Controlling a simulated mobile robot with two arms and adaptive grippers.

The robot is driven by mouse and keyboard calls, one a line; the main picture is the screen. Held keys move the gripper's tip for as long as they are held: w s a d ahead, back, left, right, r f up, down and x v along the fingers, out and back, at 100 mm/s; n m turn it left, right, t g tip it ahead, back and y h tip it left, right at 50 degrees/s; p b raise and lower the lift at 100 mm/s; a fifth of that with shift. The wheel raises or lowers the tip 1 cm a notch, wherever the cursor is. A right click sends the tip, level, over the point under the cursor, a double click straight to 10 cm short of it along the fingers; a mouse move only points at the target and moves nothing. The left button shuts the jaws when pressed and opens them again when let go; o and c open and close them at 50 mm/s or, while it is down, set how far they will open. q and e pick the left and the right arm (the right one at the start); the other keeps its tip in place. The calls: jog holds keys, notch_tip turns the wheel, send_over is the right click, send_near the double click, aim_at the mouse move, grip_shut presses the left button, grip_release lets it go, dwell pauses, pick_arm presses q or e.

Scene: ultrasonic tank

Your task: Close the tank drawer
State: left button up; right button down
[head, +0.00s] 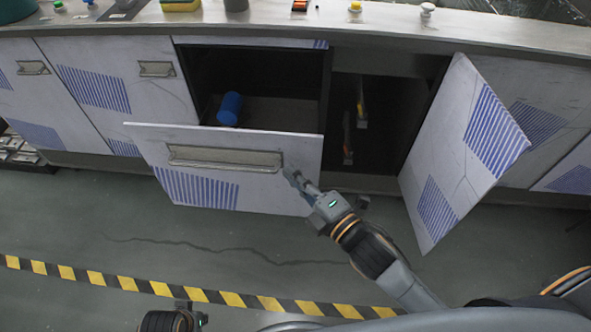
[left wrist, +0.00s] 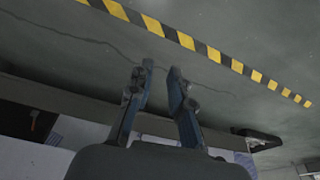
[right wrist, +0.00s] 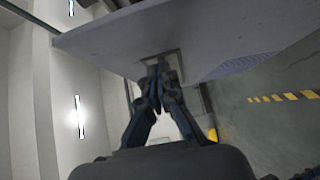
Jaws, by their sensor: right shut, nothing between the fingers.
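The tank drawer (head: 225,186) stands pulled out of the cabinet, its white front marked with blue stripes and a long metal handle (head: 225,158). A blue cylinder (head: 229,108) lies inside it. My right gripper (head: 290,174) is shut and empty, its fingertips at the drawer front near the handle's right end. In the right wrist view, the fingertips (right wrist: 158,66) are close to the handle (right wrist: 162,66); I cannot tell whether they touch. My left gripper (left wrist: 160,66) is open and empty over the floor, low and away from the drawer.
Right of the drawer, a hinged cabinet door (head: 465,150) stands open beside a dark compartment (head: 385,130). The counter (head: 420,28) above holds a yellow sponge (head: 181,5) and small items. The floor in front is clear, with a yellow-black tape line (head: 150,287).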

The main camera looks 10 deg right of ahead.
jog(key=shift+w+d, duration=0.25)
jog(key=shift+w, duration=0.45)
pick_arm(q)
jog(key=shift+r, duration=0.4)
jog(key=shift+s+f, duration=0.1)
jog(key=shift+s, duration=0.1)
pick_arm(e)
jog(key=shift+w, duration=0.1)
